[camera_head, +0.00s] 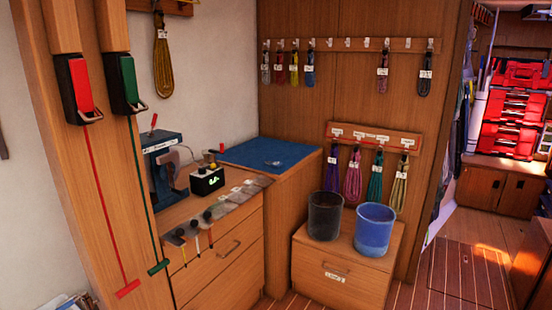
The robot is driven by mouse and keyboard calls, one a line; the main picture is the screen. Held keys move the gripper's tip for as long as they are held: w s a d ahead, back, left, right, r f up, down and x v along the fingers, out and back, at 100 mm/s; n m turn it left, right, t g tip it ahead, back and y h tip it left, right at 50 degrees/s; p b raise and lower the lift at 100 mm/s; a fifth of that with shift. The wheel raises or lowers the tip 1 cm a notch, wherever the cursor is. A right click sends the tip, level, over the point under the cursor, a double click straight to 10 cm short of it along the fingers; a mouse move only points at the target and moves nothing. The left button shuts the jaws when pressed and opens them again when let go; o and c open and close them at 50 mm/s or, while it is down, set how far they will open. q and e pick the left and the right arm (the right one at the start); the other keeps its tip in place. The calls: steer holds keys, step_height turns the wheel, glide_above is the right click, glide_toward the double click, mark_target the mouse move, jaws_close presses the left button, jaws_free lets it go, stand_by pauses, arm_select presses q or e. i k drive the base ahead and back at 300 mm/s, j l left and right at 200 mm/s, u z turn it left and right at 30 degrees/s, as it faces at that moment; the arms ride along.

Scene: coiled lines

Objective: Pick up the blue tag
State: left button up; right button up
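I cannot make out a separate blue tag in the head view. A blue coiled line (310,68) hangs from the upper hook rail and has a small white label on it. A small pale item (273,163), too small to identify, lies on the blue mat (250,150) on the counter. Neither of my grippers is in view.
A black bucket (324,216) and a blue bucket (375,230) stand on a low wooden cabinet (345,272). A lower rail (375,139) holds several coils above them. A small black box (207,180) sits on the counter. Open floor (462,275) lies at the right.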

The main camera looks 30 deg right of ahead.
mark_target(276, 164)
steer(key=i+l, duration=1.6)
steer(key=i+j, duration=0.05)
